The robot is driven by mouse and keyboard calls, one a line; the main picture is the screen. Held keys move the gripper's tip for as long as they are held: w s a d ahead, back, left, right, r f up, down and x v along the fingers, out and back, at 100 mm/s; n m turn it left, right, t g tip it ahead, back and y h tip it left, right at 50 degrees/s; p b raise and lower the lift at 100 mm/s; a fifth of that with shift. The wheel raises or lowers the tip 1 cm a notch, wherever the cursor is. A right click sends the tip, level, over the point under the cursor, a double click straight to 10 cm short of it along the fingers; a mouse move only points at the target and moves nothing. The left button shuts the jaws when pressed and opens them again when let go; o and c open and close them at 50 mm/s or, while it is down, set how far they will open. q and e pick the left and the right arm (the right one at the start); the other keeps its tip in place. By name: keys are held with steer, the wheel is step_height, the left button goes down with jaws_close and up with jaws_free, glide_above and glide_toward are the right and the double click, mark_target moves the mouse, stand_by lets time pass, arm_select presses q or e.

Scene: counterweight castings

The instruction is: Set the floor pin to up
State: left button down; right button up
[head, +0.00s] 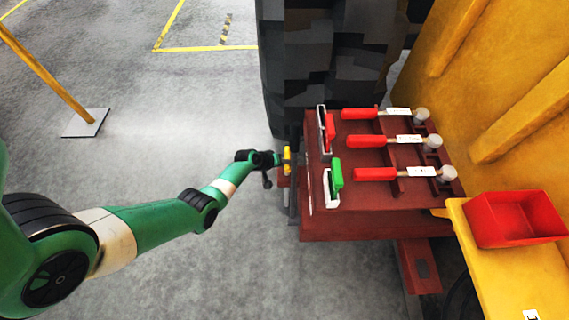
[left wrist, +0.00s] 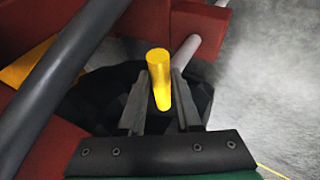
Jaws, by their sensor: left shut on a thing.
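A yellow cylindrical handle (head: 287,163), which looks like the floor pin's grip, stands at the left side of the dark red machine body (head: 375,225). In the left wrist view the yellow handle (left wrist: 158,72) sits between the two dark fingers. My left gripper (head: 279,160) is shut on it; its fingers also show in the left wrist view (left wrist: 160,95). The fingers and arm hide part of the handle's base, and I cannot tell whether the pin is up or down. My right gripper is not in view.
Red-handled levers (head: 372,141), a red switch (head: 328,131) and a green switch (head: 336,175) are on the red panel. A dark blocky column (head: 330,60) rises behind. A red bin (head: 515,220) is on a yellow ledge at right. Grey floor left is mostly clear.

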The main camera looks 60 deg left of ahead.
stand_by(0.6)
arm_select(q)
step_height(320, 180, up, 12)
steer(key=p, duration=1)
steer(key=shift+f+p, duration=0.2)
steer(key=shift+p, duration=0.15)
steer(key=c, duration=0.6)
jaws_free()
